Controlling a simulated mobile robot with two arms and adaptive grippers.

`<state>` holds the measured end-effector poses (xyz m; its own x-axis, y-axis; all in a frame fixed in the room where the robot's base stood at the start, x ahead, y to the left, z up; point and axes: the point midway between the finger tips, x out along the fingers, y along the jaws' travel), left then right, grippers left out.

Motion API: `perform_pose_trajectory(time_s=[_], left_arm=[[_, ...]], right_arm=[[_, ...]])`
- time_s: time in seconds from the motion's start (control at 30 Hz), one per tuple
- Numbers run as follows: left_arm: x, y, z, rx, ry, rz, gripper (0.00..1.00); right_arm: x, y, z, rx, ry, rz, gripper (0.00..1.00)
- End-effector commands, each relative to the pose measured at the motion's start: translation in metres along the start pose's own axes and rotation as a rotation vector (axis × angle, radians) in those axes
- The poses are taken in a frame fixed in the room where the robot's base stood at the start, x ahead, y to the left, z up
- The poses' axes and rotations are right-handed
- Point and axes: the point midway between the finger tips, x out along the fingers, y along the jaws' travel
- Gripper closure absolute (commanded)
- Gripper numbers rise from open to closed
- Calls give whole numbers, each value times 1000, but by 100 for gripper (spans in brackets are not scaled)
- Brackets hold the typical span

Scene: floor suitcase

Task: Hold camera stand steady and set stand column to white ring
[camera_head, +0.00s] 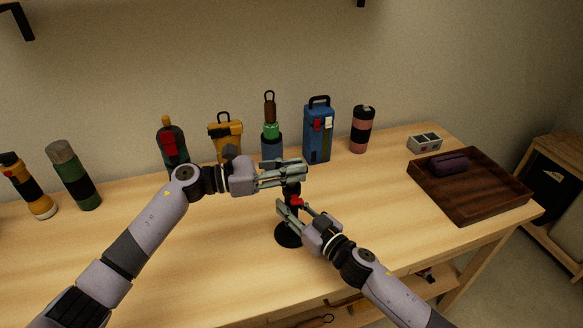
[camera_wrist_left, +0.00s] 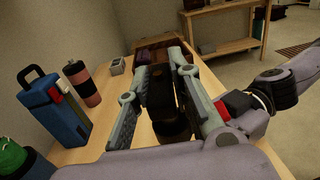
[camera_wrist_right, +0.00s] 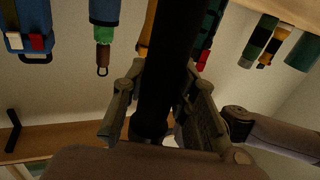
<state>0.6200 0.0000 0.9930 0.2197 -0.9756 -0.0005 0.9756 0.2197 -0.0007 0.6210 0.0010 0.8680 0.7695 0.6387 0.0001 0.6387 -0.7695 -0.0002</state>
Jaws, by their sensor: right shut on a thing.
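The camera stand stands upright on the table, its round black base (camera_head: 288,236) flat on the wood and a red part (camera_head: 296,201) on its column. My left gripper (camera_head: 298,174) is around the stand's top; in the left wrist view its fingers are apart on either side of the dark upper part (camera_wrist_left: 160,95). I cannot see clear contact there. My right gripper (camera_head: 290,212) is lower, shut on the black column (camera_wrist_right: 170,70), which runs between its fingers in the right wrist view. The white ring cannot be made out clearly; the grippers hide much of the column.
Several flasks and bottles line the back of the table, including a blue case (camera_head: 318,135) and a pink-and-black canister (camera_head: 361,130). A dark wooden tray (camera_head: 480,205) holding a purple item lies at right, near a small grey box (camera_head: 424,142). The table's front left is clear.

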Motion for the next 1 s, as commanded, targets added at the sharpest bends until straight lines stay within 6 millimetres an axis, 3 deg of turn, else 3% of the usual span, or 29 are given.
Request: perform_pose_trajectory(time_s=[0.27, 0.8, 0.87, 1.0], left_arm=[[0, 0, 0, 0, 0, 1, 100], [-1, 1, 1, 1, 0, 3, 100], [-1, 1, 7, 2, 0, 2, 100], [-1, 1, 39, 10, -3, 1, 100]], right_arm=[[0, 0, 0, 0, 0, 0, 100], [0, 0, 0, 0, 0, 0, 100], [0, 0, 0, 0, 0, 0, 100], [0, 0, 1, -2, -2, 1, 100]])
